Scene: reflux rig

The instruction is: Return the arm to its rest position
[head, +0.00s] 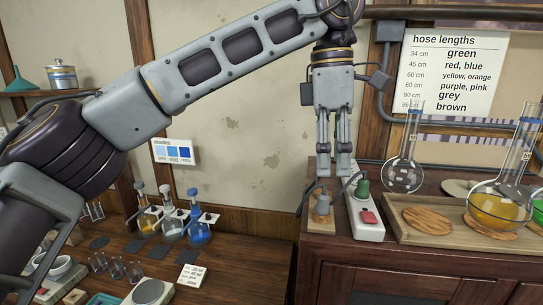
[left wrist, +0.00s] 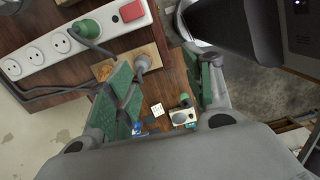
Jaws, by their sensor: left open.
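My left arm crosses the head view from the left, and its left gripper (head: 333,168) hangs fingers down over the left end of the dark wooden cabinet. It also shows in the left wrist view (left wrist: 160,68), its green-padded fingers apart. I see nothing held between them. Just below the fingertips a grey plug (head: 322,204) with a cable sits on a small wooden block; it is by the left finger in the left wrist view (left wrist: 143,62). My right gripper is not in view.
Right of the plug lies a white power strip (head: 365,212) with a green plug (head: 362,187) and red switch (head: 368,217). A round flask (head: 404,174) and a wooden tray (head: 408,235) stand further right. Small coloured flasks (head: 199,232) stand on the lower bench, left.

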